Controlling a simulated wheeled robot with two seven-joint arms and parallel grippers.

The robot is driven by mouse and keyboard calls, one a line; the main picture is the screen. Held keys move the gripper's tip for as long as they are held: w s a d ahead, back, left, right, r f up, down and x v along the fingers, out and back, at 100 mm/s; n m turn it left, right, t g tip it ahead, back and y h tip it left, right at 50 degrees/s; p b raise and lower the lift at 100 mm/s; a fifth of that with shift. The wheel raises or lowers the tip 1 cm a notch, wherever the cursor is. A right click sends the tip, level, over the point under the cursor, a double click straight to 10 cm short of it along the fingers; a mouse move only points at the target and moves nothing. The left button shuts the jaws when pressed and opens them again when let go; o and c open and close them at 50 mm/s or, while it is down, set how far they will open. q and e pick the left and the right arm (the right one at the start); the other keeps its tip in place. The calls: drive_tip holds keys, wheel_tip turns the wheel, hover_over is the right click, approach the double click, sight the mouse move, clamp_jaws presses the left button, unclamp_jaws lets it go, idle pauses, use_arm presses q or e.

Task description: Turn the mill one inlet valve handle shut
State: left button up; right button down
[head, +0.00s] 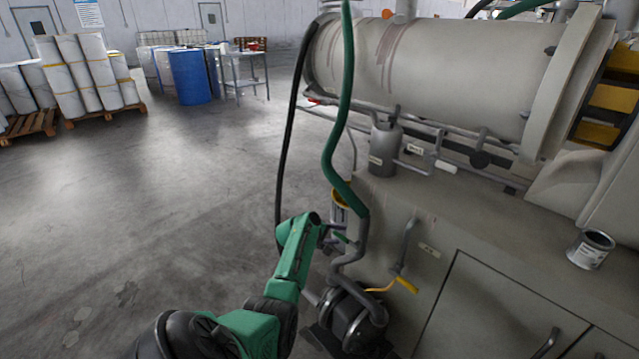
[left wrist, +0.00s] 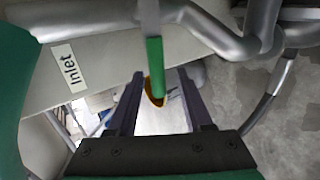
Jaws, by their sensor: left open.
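The inlet valve handle is a green-gripped lever (left wrist: 157,68) on a grey metal arm, close in front of my left gripper (left wrist: 160,78) in the left wrist view. Its green end lies between the tips of the two open fingers, with gaps visible on both sides. A white label reading "Inlet" (left wrist: 63,68) is on the grey panel beside it. In the head view the green handle (head: 342,238) is small, at the pipework below the green hose, and my left gripper (head: 328,234) is right at it, partly hidden by my green arm. My right gripper is not in view.
The green hose (head: 336,150) and a dark hose (head: 287,140) hang near my left arm. A yellow-handled lever (head: 405,285) sits right of the pump (head: 350,318). An open can (head: 590,250) stands on the machine ledge.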

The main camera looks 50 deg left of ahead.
use_arm(q)
drive_tip(key=p+v, duration=0.3)
drive_tip(key=v, duration=0.8)
drive_tip(key=shift+s, duration=0.2)
drive_tip(key=shift+r, duration=0.1)
